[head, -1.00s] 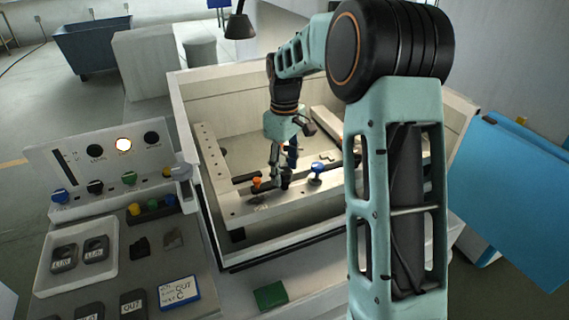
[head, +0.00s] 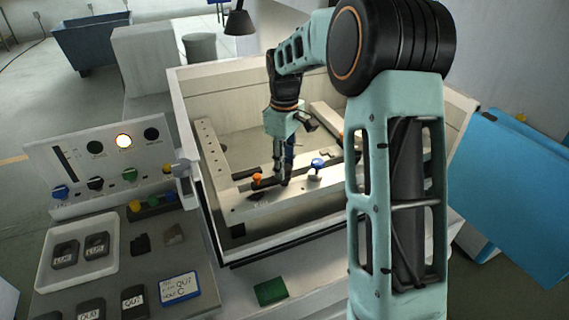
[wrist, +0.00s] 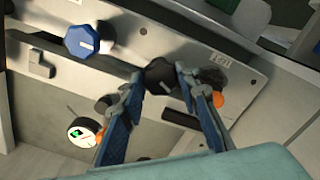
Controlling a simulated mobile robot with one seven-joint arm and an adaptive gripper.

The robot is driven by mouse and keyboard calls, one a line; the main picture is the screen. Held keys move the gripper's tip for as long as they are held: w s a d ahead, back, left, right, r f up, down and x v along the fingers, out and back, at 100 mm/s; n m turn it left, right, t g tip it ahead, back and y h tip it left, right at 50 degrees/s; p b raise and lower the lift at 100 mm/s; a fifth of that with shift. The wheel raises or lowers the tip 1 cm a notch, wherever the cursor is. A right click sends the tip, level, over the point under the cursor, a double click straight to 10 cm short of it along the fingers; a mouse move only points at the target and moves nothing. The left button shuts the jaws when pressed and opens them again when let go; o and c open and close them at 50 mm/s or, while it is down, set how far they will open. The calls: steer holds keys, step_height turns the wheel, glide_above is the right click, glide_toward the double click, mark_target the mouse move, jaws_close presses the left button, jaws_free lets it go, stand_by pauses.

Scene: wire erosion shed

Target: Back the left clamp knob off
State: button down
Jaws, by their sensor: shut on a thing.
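A black clamp knob (wrist: 160,75) sits on the metal clamp bar (wrist: 128,32), between my fingertips in the wrist view. My gripper (wrist: 163,77) is shut on this knob, one finger on each side. In the head view my gripper (head: 283,180) points down at the bar inside the machine tub, and its fingers largely hide the knob. A blue knob (head: 318,163) stands to the right of my gripper, and an orange knob (head: 257,178) stands to its left. In the wrist view the blue knob (wrist: 82,40) is on the left and the orange one (wrist: 218,99) on the right, partly behind a finger.
Light tub walls (head: 205,215) surround the bar. A round white gauge (wrist: 82,132) with a green display is near my fingers. A control panel (head: 100,165) stands left, with a white tray (head: 52,280) before it. A blue panel (head: 510,190) is at the right.

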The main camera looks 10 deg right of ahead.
steer(key=n+p, duration=0.1)
steer(key=n, duration=0.2)
steer(key=shift+n, duration=0.3)
steer(key=c, duration=1.4)
jaws_free()
steer(key=shift+r, duration=0.1)
